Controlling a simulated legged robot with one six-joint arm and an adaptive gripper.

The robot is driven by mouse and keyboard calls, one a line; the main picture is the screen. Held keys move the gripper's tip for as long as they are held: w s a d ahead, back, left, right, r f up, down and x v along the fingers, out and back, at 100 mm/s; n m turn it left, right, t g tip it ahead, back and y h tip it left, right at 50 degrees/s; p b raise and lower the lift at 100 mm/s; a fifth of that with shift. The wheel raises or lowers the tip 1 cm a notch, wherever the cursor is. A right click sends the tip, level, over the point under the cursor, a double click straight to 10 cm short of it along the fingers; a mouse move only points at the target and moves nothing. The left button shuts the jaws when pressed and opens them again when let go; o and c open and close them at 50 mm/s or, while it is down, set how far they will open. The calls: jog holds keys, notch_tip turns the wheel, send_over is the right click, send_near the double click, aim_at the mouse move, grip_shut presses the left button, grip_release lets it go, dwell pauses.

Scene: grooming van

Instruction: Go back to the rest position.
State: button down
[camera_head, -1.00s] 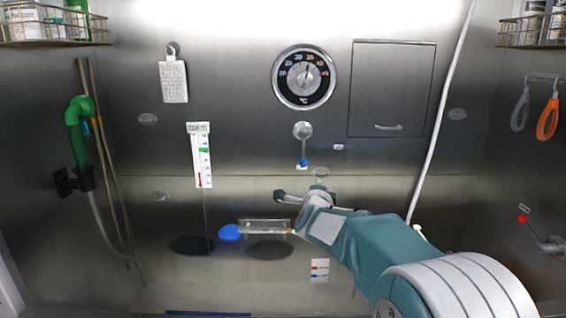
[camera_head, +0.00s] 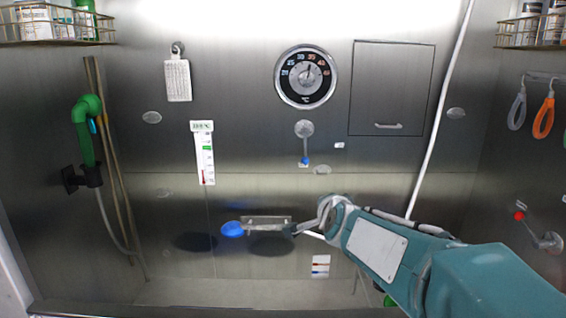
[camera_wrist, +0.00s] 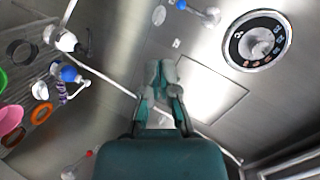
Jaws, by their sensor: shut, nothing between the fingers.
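My teal arm reaches in from the lower right in the head view. My gripper (camera_head: 292,230) is at its left end, shut and empty.
The steel wall carries a dial (camera_head: 306,77), a hatch (camera_head: 391,88), a thermometer strip (camera_head: 204,155) and a lever (camera_head: 305,143). A green hose handle (camera_head: 86,130) is at left. Orange (camera_head: 544,118) and grey loops hang at right. A white hose (camera_head: 440,120) crosses the wall.

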jog(key=s+d+f+n+g, duration=0.2)
jog(key=s+f+n+g, duration=0.1)
jog(key=s, duration=0.8)
jog(key=s+d+f+n+g, duration=0.2)
jog(key=s+f+n+g, duration=0.1)
jog(key=s, duration=0.8)
jog(key=s+d+f+n+g+h, duration=0.1)
jog(key=s+f+n, duration=0.4)
jog(key=s, duration=0.6)
jog(key=shift+s+d+f+n+g, duration=0.3)
jog(key=shift+d+n+g, duration=0.35)
jog(key=shift+g, duration=0.35)
